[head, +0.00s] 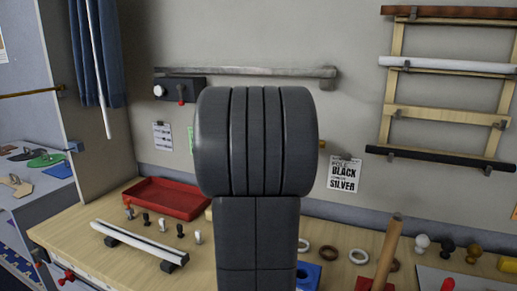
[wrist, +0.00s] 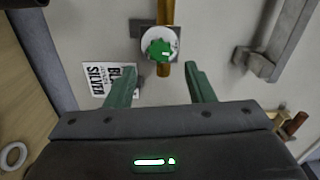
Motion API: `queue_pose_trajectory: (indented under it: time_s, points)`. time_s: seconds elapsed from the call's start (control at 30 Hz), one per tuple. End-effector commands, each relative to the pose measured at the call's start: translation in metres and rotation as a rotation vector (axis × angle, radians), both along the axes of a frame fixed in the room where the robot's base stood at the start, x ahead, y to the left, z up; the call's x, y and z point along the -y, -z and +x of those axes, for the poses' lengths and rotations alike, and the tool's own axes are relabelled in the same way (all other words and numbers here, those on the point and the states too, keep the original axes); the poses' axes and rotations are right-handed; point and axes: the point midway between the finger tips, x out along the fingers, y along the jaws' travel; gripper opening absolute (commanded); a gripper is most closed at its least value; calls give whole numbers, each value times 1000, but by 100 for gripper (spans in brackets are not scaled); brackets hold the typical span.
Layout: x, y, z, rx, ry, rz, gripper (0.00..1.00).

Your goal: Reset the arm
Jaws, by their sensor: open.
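In the wrist view my gripper (wrist: 163,76) is open, its two green fingers spread apart in front of the wall. A green knob (wrist: 159,51) with a pale round base sits on a brass-coloured rod (wrist: 165,12), just beyond the fingertips and between them in the picture. I see no finger touching it, and its distance is hard to judge. In the head view my own dark arm stands upright in the middle and hides my gripper, the knob and part of the wall and table.
The wooden table (head: 95,260) bears a red tray (head: 172,198), a pale bar (head: 138,243) on dark supports, several small finials, rings and an upright wooden rod (head: 386,255). A rack (head: 440,112) holds poles at right.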

Motion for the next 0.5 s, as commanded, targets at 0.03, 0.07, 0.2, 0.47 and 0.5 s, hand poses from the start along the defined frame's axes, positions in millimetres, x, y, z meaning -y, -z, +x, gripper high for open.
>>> queue_pose_trajectory:
  time_s: [0.03, 0.07, 0.2, 0.47, 0.5]
  points:
    - [4, 0, 9, -2, 2, 0, 49]
    - [6, -1, 13, -1, 2, -1, 49]
    - [14, 0, 33, -2, 1, 1, 49]
    - [25, 0, 57, -1, 1, 0, 49]
    - [26, 0, 59, -1, 1, 0, 49]
